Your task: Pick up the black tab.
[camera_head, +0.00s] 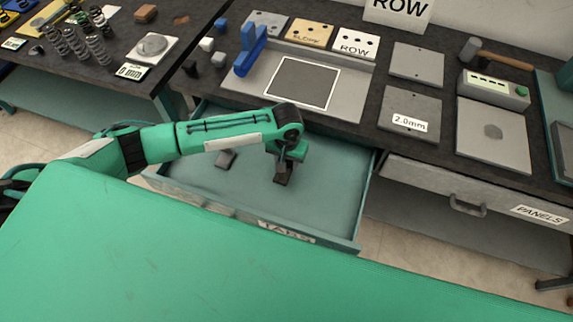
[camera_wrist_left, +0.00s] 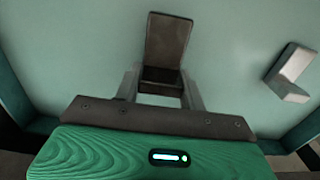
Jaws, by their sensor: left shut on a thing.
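The black tab (camera_wrist_left: 168,38) is a dark, angled piece seen between the two fingers of my left gripper (camera_wrist_left: 161,82) in the left wrist view. My left gripper is shut on it. In the head view my left gripper (camera_head: 285,162) points down into the open tabs drawer, with the dark tab (camera_head: 281,177) at its tips. I cannot tell whether the tab still touches the drawer floor. My right gripper is not in view.
A grey angled tab (camera_wrist_left: 292,70) lies apart on the drawer floor; a tab also shows left of the gripper (camera_head: 226,159). The drawer (camera_head: 330,205) has low walls around it. The bench (camera_head: 372,139) with plates and a blue stand (camera_head: 250,50) is behind.

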